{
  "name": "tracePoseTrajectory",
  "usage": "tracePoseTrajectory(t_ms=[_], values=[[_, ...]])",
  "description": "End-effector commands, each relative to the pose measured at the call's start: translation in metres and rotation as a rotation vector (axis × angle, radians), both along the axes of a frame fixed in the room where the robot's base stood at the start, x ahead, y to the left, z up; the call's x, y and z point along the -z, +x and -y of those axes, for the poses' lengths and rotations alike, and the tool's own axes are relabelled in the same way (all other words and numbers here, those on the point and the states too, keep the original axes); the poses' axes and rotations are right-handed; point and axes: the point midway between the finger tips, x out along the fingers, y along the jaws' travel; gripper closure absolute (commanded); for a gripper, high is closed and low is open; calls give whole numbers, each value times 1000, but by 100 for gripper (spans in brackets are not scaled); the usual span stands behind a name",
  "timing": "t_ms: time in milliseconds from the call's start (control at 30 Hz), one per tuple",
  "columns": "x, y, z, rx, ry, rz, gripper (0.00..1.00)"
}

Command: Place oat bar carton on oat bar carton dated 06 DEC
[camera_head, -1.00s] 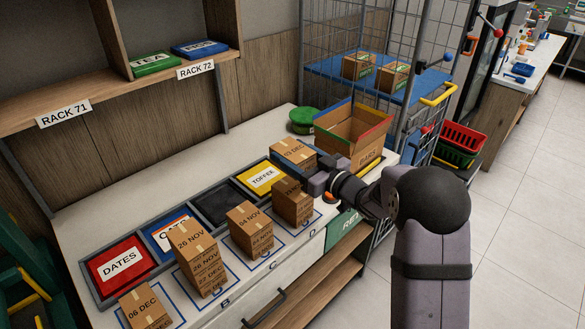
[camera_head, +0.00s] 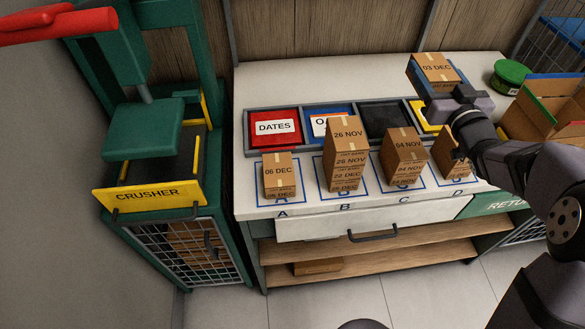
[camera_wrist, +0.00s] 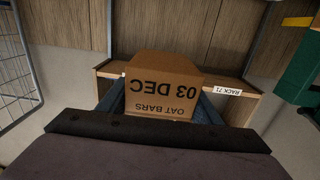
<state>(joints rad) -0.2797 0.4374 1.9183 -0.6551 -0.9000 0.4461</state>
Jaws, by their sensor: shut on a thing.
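My gripper (camera_head: 436,84) is shut on an oat bar carton marked 03 DEC (camera_head: 436,66). It holds the carton above the back right of the counter. In the wrist view the carton (camera_wrist: 164,88) fills the middle, its "OAT BARS 03 DEC" lettering upside down, with blue fingers at its sides.
Taller stacks marked 26 NOV (camera_head: 345,134) and 04 NOV (camera_head: 405,145) stand in B and C, between my gripper and A. Another stack (camera_head: 446,150) in D is partly hidden by my arm. Trays (camera_head: 274,128) lie behind them. A green crusher (camera_head: 150,130) stands left.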

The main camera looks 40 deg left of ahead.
Motion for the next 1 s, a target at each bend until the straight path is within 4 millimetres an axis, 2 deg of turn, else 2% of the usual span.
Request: tracePoseTrajectory(t_ms=[33, 200, 367, 500, 633, 800, 1000], values=[[0, -15, -26, -12, 3, 4, 69], [1, -58, -85, -10, 1, 1, 69], [8, -105, -130, -6, 1, -1, 69], [19, -150, -161, -4, 0, -1, 69], [32, -194, -182, -3, 1, 1, 69], [51, -245, -199, -5, -2, 1, 69], [66, -284, -205, -8, -1, 2, 69]])
